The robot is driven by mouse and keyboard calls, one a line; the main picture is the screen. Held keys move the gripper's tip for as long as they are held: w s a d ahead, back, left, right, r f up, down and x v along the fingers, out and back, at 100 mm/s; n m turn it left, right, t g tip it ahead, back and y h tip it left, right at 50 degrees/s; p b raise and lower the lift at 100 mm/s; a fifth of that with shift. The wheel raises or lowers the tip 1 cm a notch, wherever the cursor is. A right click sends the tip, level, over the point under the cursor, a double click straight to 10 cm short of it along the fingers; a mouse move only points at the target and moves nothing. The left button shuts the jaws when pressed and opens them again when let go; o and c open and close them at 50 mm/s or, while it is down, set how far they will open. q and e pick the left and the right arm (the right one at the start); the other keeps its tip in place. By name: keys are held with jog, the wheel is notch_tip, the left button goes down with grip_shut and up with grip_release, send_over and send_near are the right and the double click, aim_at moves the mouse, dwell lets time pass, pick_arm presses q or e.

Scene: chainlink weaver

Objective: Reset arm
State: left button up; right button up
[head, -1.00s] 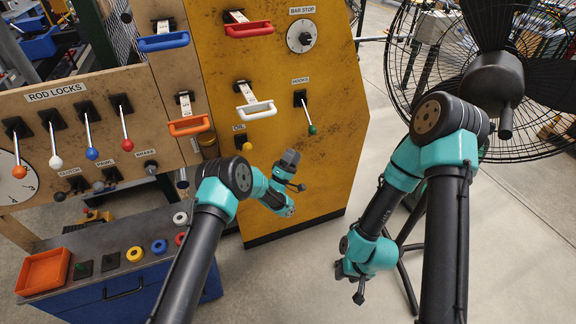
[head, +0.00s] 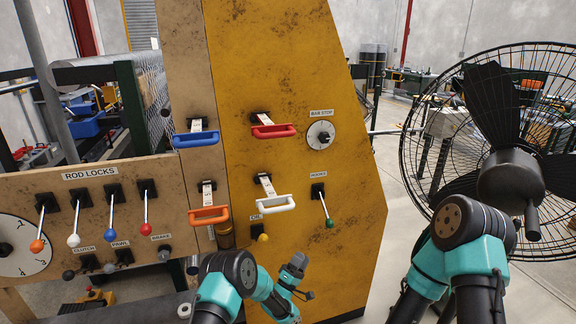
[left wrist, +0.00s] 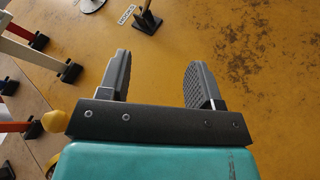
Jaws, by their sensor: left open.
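My left gripper (head: 296,274) is in front of the lower part of the yellow machine panel (head: 280,75), below and to the left of the green-tipped HOOKS lever (head: 325,209). In the left wrist view its two dark fingers (left wrist: 156,84) stand apart with nothing between them, and the yellow panel lies beyond them. The yellow OIL knob (head: 263,237) is just above and left of it; a yellow knob also shows in the left wrist view (left wrist: 56,121). My right arm is at the right of the head view, its gripper out of frame.
Blue (head: 196,139), red (head: 275,131), orange (head: 209,215) and white (head: 276,203) pull handles jut from the panels. Rod lock levers (head: 147,206) stand at the left. A large black fan (head: 510,175) is behind my right arm. Floor shows between panel and fan.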

pick_arm(q)
jog(key=s+a+f+m+g+y, duration=0.1)
jog(key=s+a+f+g+y, duration=0.4)
jog(key=a, duration=0.4)
jog(key=s+a+f+m+g+y, duration=0.2)
jog(key=s+a+f+y, duration=0.3)
jog(key=a+f+y, duration=0.3)
jog(key=s+a+m+g, duration=0.1)
jog(key=s+a+g, duration=0.2)
jog(key=s, duration=0.6)
jog(key=s+a+m+g, duration=0.1)
jog(key=s+a+g, duration=0.3)
jog(key=s, duration=0.6)
jog(key=s+a+m+g, duration=0.1)
jog(key=s+a+g, duration=0.2)
jog(key=s, duration=0.6)
jog(key=shift+s+a+r+g+y, duration=0.3)
jog(key=shift+s+a+y, duration=0.1)
jog(key=shift+a, duration=0.5)
